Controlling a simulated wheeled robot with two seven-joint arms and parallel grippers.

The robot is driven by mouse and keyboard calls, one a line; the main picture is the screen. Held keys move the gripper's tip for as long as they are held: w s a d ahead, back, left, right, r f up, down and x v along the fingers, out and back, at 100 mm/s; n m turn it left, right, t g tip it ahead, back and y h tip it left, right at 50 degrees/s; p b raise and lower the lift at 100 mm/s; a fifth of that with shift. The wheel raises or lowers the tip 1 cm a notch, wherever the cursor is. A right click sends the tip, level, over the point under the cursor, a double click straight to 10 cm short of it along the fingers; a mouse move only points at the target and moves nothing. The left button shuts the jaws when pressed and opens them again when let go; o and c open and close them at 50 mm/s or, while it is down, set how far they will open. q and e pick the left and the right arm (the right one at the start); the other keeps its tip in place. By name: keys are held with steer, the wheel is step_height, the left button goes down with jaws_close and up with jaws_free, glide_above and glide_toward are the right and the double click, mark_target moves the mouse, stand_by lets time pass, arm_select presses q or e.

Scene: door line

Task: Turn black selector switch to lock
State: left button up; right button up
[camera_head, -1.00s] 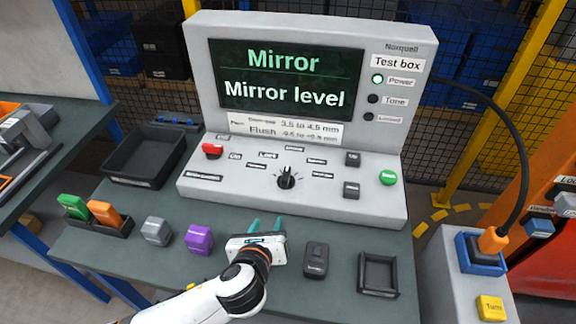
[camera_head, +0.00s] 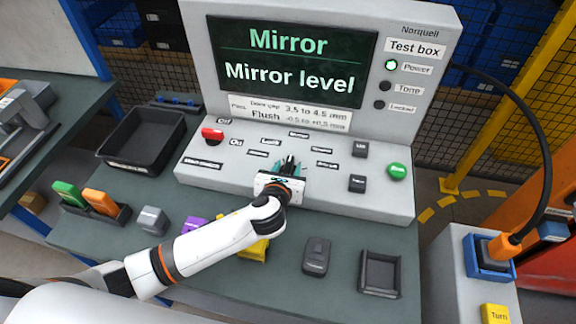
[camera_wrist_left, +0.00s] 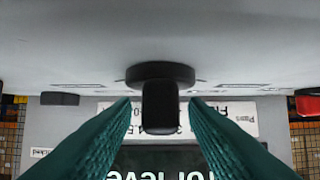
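The black selector switch (camera_wrist_left: 160,103) sits on the sloping grey panel of the test box (camera_head: 225,172). In the left wrist view its round base and grip bar lie between the two teal fingertips, with a gap on each side. My left gripper (camera_head: 287,165) is open in front of the switch and largely covers it in the head view. The "Lock" label (camera_head: 271,141) is on the panel, up and left of the gripper. The screen (camera_head: 290,60) reads "Mirror, Mirror level". My right gripper is not in view.
A red button (camera_head: 212,134) is left on the panel; a green button (camera_head: 397,171) and dark square buttons (camera_head: 357,183) are right. A black tray (camera_head: 145,140), grey block (camera_head: 151,219), purple block (camera_head: 195,226) and dark device (camera_head: 316,256) stand on the bench.

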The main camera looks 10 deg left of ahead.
arm_select(q)
steer(key=shift+w+f, duration=0.2)
steer(key=shift+w, duration=0.35)
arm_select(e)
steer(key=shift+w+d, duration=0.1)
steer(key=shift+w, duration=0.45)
arm_select(q)
steer(key=shift+c, duration=1.1)
jaws_close()
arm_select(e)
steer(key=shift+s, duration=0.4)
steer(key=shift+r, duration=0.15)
